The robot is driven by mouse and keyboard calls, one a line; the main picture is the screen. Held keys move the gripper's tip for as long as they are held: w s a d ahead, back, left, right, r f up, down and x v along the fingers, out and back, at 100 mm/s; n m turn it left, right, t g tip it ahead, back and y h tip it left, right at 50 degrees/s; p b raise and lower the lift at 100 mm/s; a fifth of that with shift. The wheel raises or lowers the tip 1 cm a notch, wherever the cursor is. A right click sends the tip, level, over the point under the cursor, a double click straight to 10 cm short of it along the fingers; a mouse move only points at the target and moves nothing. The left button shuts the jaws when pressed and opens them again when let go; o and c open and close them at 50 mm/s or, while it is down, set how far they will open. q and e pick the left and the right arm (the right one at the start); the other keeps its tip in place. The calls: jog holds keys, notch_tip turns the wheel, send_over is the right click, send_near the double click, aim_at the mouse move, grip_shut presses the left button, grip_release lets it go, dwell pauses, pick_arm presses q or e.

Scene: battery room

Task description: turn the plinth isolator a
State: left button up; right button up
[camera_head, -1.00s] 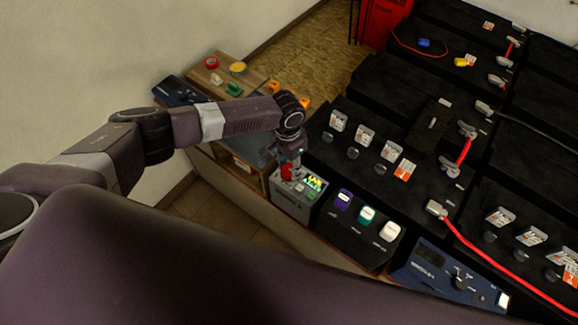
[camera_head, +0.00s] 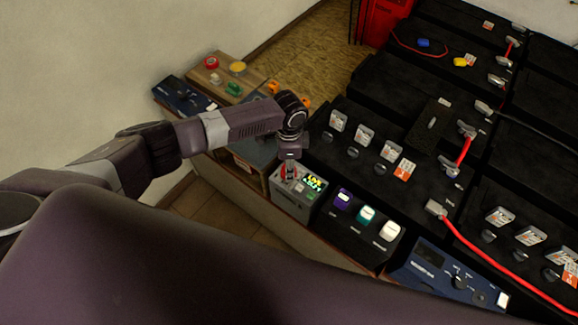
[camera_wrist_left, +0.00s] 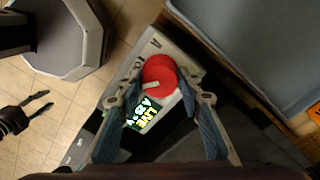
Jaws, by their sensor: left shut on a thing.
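The plinth isolator is a small grey box (camera_head: 302,203) with a lit display (camera_head: 314,181) on its top and a red rotary knob. In the left wrist view the knob (camera_wrist_left: 159,74) shows as a red disc with a pale mark, beside the display (camera_wrist_left: 146,112). My left gripper (camera_head: 289,172) comes down from above and is shut on the red knob, with one finger on each side in the wrist view (camera_wrist_left: 162,82). It hides most of the knob in the head view. My right gripper (camera_wrist_left: 42,101) shows at the left wrist view's edge, its fingers apart and empty.
Right of the isolator a black box carries purple (camera_head: 343,198), teal (camera_head: 366,215) and white (camera_head: 390,231) switches. A blue instrument (camera_head: 443,272) stands further right. Black batteries with red cables (camera_head: 462,153) fill the right. A wooden panel with buttons (camera_head: 223,78) lies behind left.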

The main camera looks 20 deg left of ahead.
pick_arm(q)
jog(key=m, duration=0.5)
jog(key=shift+m, duration=0.3)
jog(key=m, duration=0.4)
jog(key=shift+d+m, duration=0.1)
jog(key=shift+m, duration=0.2)
jog(key=shift+r, duration=0.1)
jog(key=o, duration=1.2)
jog(key=shift+c, duration=0.2)
notch_tip(320, 180, up, 12)
jog(key=shift+d, duration=0.1)
